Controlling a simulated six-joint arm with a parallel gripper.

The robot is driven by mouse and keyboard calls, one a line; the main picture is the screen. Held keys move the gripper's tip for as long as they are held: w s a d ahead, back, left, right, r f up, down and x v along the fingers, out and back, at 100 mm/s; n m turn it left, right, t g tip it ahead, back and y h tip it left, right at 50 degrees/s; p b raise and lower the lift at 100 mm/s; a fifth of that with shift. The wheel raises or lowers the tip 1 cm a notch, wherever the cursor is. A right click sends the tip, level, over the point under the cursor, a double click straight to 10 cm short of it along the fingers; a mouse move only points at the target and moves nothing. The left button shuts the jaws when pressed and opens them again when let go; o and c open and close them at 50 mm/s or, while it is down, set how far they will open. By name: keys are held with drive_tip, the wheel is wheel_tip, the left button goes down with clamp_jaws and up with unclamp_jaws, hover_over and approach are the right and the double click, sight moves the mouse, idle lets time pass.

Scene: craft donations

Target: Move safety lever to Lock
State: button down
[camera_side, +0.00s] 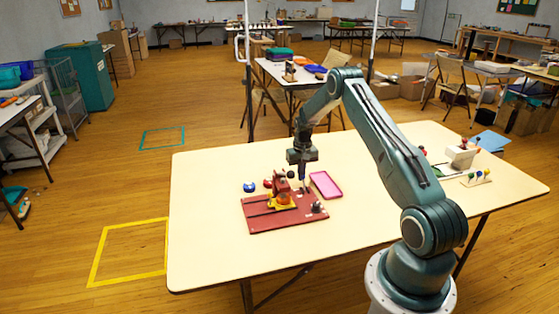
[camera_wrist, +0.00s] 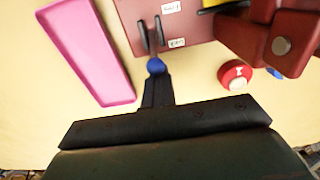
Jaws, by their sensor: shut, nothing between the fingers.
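A dark red base board (camera_side: 262,221) lies on the table with a red and orange mechanism (camera_side: 281,195) on it. In the wrist view the board (camera_wrist: 125,12) carries two small white labels (camera_wrist: 177,43), whose lettering is too small to read surely. The safety lever shows there as a blue round knob (camera_wrist: 155,66) beside a dark slotted bracket (camera_wrist: 151,36) at the board's edge. My gripper (camera_side: 304,186) points down at the board's far edge. In the wrist view my gripper (camera_wrist: 157,80) is shut, its fingertips right at the knob; I cannot tell whether they touch.
A pink tray (camera_side: 325,185) lies close beside the board. A red round item (camera_wrist: 235,75) and a blue item (camera_side: 249,187) lie by the board. A white block-like item (camera_side: 462,155) stands at the table's right. The table's front left is clear.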

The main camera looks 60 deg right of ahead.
drive_tip(key=c, duration=1.8)
unclamp_jaws()
drive_tip(key=shift+c, duration=0.2)
drive_tip(key=shift+r, duration=0.1)
wheel_tip(320, 180, up, 7)
drive_tip(key=shift+r, duration=0.15)
